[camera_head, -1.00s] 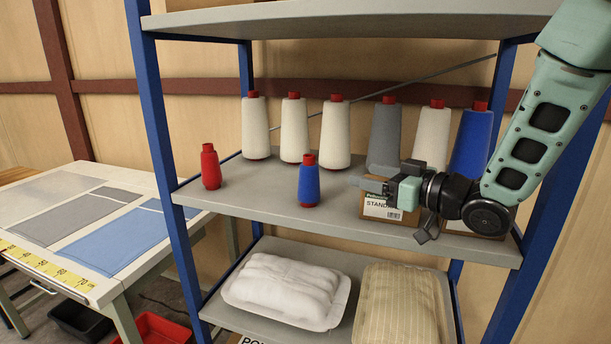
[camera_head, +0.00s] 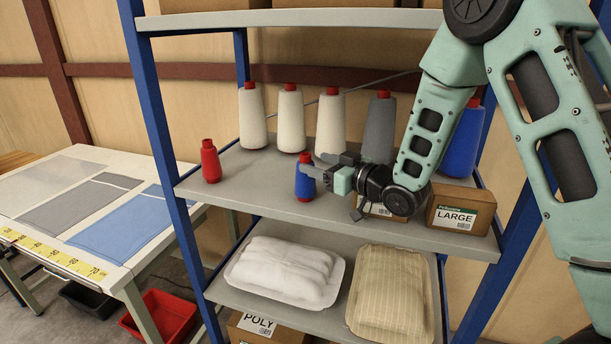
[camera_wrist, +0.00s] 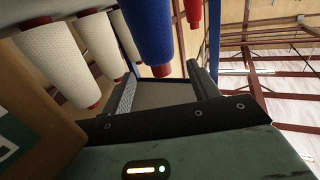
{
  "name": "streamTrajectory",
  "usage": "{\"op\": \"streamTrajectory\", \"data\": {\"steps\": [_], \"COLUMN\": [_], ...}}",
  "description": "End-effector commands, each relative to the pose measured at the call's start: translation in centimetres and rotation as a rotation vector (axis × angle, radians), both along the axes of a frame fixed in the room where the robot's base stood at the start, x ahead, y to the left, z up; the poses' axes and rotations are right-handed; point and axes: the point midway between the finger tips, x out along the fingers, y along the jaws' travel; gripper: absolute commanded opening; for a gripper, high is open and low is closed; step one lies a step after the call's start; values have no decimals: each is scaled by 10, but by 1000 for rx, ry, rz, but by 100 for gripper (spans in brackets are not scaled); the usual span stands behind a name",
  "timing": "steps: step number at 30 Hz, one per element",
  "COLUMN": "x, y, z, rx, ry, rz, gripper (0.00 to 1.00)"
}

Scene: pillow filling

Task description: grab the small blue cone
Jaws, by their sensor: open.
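The small blue cone (camera_head: 304,181), a blue spool with red top and base, stands upright on the middle shelf. My gripper (camera_head: 320,165) reaches in from the right, roughly level, and its fingers overlap the cone's upper right side in the head view. In the wrist view the blue cone (camera_wrist: 148,34) appears inverted, ahead of the open fingers (camera_wrist: 163,75) and roughly between them. The jaws are open; I cannot tell whether a finger touches the cone.
A small red cone (camera_head: 210,161) stands left on the shelf (camera_head: 255,188). Tall white cones (camera_head: 291,120), a grey cone (camera_head: 379,130) and a large blue cone (camera_head: 465,145) line the back. A labelled box (camera_head: 458,208) sits at the right.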

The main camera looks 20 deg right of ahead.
Motion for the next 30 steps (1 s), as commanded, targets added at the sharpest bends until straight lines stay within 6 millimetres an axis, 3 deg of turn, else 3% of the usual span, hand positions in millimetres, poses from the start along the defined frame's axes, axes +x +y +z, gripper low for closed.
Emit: {"op": "streamTrajectory", "data": {"steps": [9,18,19,25,30], "x": [35,41,41,40,41], "y": [22,25,25,25,25], "z": [0,-3,-3,-3,-3], "rx": [0,0,0,0,0], "ry": [1,1,1,0,-1], "rz": [1,1,1,1,1], "gripper": [60,60,57,2,0]}}
